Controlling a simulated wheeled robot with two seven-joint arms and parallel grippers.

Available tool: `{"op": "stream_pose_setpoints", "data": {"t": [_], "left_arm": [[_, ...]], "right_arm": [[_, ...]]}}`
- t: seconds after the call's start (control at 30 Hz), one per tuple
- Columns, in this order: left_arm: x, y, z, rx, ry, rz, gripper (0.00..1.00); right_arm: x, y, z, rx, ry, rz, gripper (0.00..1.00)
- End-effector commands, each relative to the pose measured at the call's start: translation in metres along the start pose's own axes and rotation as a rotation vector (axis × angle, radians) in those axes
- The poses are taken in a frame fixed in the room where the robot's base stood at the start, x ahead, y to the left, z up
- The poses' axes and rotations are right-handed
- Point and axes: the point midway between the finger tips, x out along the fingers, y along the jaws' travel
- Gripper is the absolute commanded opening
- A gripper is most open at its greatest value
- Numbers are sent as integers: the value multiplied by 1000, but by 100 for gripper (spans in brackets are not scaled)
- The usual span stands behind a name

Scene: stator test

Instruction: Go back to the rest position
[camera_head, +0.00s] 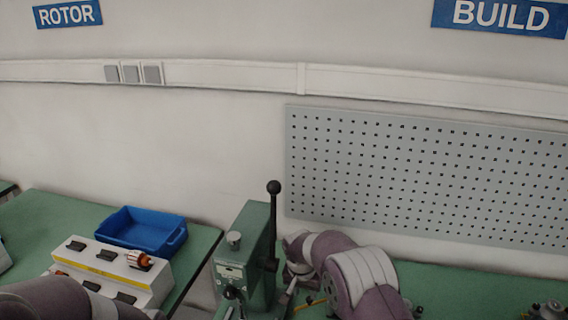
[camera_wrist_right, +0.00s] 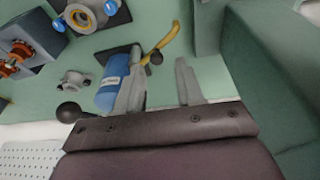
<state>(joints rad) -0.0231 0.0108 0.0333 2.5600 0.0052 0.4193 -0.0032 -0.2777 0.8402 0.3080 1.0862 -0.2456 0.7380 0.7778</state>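My right gripper (camera_wrist_right: 160,75) is open in the right wrist view, its two grey fingers apart with nothing held between them. A blue cylinder (camera_wrist_right: 112,88) lies behind the left finger, partly hidden by it; I cannot tell whether they touch. In the head view my right arm comes up from the bottom, and the right gripper (camera_head: 288,296) is low beside the green press (camera_head: 245,258). My left arm shows at the bottom left of the head view; its gripper is out of the picture.
The press has an upright lever with a black knob (camera_head: 273,187). A blue tray (camera_head: 142,231) and a white fixture box (camera_head: 108,268) with an orange-and-grey part (camera_head: 140,260) stand on the left green table. A pegboard (camera_head: 420,178) hangs behind. A yellow curved thing (camera_wrist_right: 162,42) lies beyond my fingers.

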Motion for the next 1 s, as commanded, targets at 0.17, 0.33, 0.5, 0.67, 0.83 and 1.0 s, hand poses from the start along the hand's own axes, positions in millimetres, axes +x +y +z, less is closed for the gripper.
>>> {"op": "stream_pose_setpoints", "data": {"t": [0.17, 0.33, 0.5, 0.67, 0.83, 1.0], "left_arm": [[0, 0, 0, 0, 0, 0, 43], [0, 0, 0, 0, 0, 0, 43], [0, 0, 0, 0, 0, 0, 43], [0, 0, 0, 0, 0, 0, 43], [0, 0, 0, 0, 0, 0, 43], [0, 0, 0, 0, 0, 0, 43]], "right_arm": [[-12, 52, 76, -298, -138, -16, 37], [-74, 131, 152, -448, -196, -68, 37], [-126, 193, 221, -408, -190, -91, 37], [-147, 207, 219, -353, -119, -98, 37], [-147, 208, 218, -345, -118, -97, 37], [-147, 208, 218, -346, -119, -97, 37]]}}
